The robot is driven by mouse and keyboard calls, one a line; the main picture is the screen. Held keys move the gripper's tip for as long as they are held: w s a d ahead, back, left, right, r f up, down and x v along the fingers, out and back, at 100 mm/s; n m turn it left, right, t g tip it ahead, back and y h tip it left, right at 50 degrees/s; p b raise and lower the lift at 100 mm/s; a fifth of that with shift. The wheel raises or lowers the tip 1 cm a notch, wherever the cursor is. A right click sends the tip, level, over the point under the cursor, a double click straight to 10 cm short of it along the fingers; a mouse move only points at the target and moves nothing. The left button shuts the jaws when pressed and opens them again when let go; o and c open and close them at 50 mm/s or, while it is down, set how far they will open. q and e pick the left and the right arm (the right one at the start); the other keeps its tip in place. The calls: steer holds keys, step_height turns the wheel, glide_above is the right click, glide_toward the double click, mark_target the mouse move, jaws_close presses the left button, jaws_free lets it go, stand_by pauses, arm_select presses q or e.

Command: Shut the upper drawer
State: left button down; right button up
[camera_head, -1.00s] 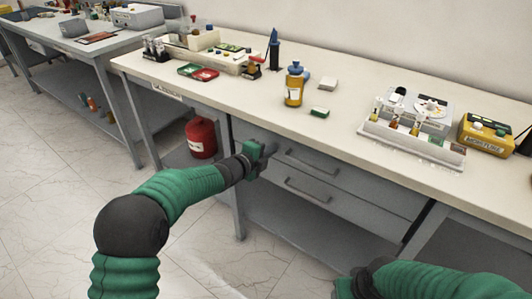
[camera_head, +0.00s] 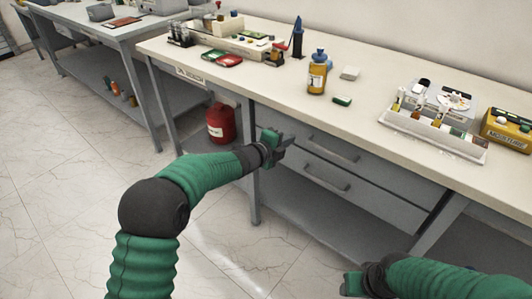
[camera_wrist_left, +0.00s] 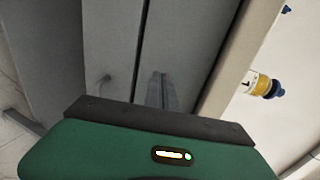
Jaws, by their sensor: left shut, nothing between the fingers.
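The upper drawer (camera_head: 372,169) is a grey front with a bar handle (camera_head: 333,149), under the white bench top. Its front looks roughly flush with the lower drawer (camera_head: 365,196); I cannot tell whether a small gap remains. My left gripper (camera_head: 288,142) is shut and empty, by the left end of the upper drawer front. In the left wrist view its fingers (camera_wrist_left: 160,92) point at the grey drawer fronts, near the dark seam between panels; contact is unclear. My right gripper (camera_head: 352,284) is at the bottom edge, low and away from the drawers, its fingers mostly hidden.
The bench top (camera_head: 270,85) overhangs the drawers. A yellow bottle (camera_head: 317,76) and a tube rack (camera_head: 430,135) stand on it. A red canister (camera_head: 221,123) sits on the shelf left of the drawers. A grey bench leg (camera_head: 253,185) is just below my left gripper.

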arm_select(q)
steer(key=p+v, duration=0.2)
steer(key=v, duration=0.9)
steer(key=s+a+f+n+g+y, duration=0.3)
steer(key=s+a+f+n+y, duration=0.4)
steer(key=s+a+n, duration=0.5)
steer(key=s+a+f+n+g, duration=0.1)
steer(key=s+f+n+g, duration=0.1)
steer(key=s+n, duration=0.35)
steer(key=s+a+f+n+g+y+p, duration=0.1)
steer(key=s+f+n+g, duration=0.15)
steer(key=s, duration=0.55)
steer(key=s+a+f+n+g, duration=0.1)
steer(key=s+a+n+g, duration=0.1)
steer(key=s+n, duration=0.4)
step_height(320, 180, up, 22)
steer(key=m+p, duration=0.1)
steer(key=p, duration=2.1)
steer(key=shift+s+d+r, duration=0.25)
steer(key=shift+s, duration=0.05)
arm_select(e)
steer(key=w+v, duration=0.2)
steer(key=v, duration=1)
steer(key=w+r+v, duration=0.1)
steer(key=w+v, duration=0.2)
steer(key=v, duration=0.9)
steer(key=shift+s+a+r, duration=0.15)
steer(key=shift+a+r, duration=0.3)
steer(key=shift+r, duration=0.1)
